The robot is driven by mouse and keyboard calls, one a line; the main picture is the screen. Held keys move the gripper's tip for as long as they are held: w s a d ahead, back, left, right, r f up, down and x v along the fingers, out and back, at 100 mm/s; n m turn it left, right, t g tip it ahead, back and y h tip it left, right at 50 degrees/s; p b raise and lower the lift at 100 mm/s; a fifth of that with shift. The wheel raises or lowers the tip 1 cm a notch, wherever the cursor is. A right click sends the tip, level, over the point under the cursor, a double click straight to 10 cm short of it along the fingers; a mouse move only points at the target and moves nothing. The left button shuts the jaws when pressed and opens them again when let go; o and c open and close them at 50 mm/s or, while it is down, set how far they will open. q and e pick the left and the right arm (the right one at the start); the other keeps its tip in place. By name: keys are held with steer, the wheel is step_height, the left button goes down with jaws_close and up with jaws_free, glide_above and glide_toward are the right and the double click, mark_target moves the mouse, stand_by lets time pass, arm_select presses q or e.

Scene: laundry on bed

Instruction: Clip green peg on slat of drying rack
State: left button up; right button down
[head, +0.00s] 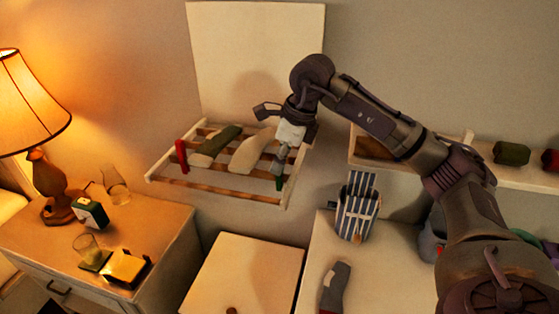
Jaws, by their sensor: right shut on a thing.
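The drying rack (213,200) has a pale frame and brown wooden slats, and juts from the wall at the centre left of the head view. My right gripper (281,170) reaches down over its right part and is shut on the small green peg (279,184). The green peg points down near the rack's front right corner. The fingers partly hide it, and I cannot tell whether it touches a slat. A red peg (181,156) stands at the rack's left side. My left gripper is not in view.
A green-and-cream sock (218,143) and a cream sock (250,152) lie on the slats left of the gripper. A wall shelf (480,173) is on the right. A striped holder (358,208) stands below. A lit lamp (30,105) stands at left.

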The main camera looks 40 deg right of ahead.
steer(key=c, duration=1)
jaws_free()
steer(key=v, duration=1.2)
